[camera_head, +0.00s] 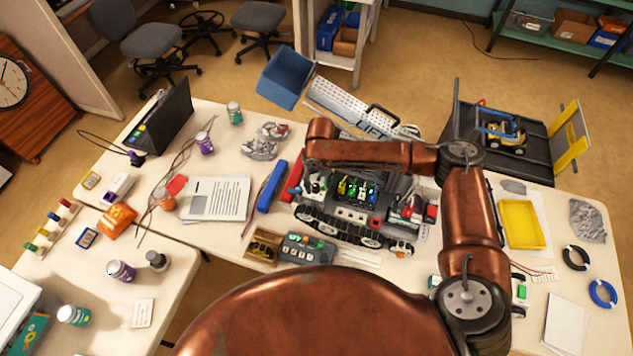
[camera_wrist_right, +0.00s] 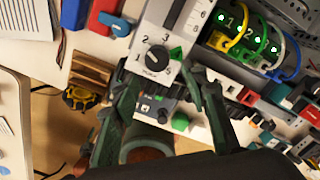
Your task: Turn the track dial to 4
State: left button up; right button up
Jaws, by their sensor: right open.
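In the right wrist view, a round black dial knob (camera_wrist_right: 157,56) sits on a pale panel. The printed numbers 1, 2, 3 and 5 show around it, with a green triangle between 3 and 5. The label under it is too small to read surely, and I cannot tell exactly where the knob's pointer stands. My right gripper (camera_wrist_right: 163,82) is open, its dark fingers spread below and on either side of the dial, apparently not gripping it. In the head view my right gripper (camera_head: 314,188) is small above the tracked machine (camera_head: 340,226). My left gripper is not in view.
Green-lit numbered sockets with yellow, green and blue cables (camera_wrist_right: 250,45) lie right of the dial. A green button (camera_wrist_right: 180,121) is below it. A blue bar (camera_head: 271,186) and papers (camera_head: 216,197) lie left of the machine; a yellow tray (camera_head: 522,223) lies right.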

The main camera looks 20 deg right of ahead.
aim_at(315, 184)
jog(key=shift+w+a+f, duration=0.15)
jog(key=shift+a+f, duration=0.05)
jog(key=shift+f, duration=0.55)
jog(key=shift+w+f, duration=0.9)
jog(key=shift+w, duration=0.2)
jog(key=shift+s+d+r, duration=0.15)
jog(key=shift+s+r, duration=0.15)
jog(key=shift+s, duration=0.2)
jog(key=shift+c, duration=0.9)
jog(key=shift+s+r, duration=0.15)
jog(key=shift+s, duration=0.05)
jog(key=shift+c, duration=0.8)
jog(key=shift+w+f, duration=0.25)
jog(key=shift+w, duration=0.15)
jog(key=c, duration=0.3)
jog(key=shift+c, duration=1.7)
jog(key=shift+s, duration=0.1)
grip_shut()
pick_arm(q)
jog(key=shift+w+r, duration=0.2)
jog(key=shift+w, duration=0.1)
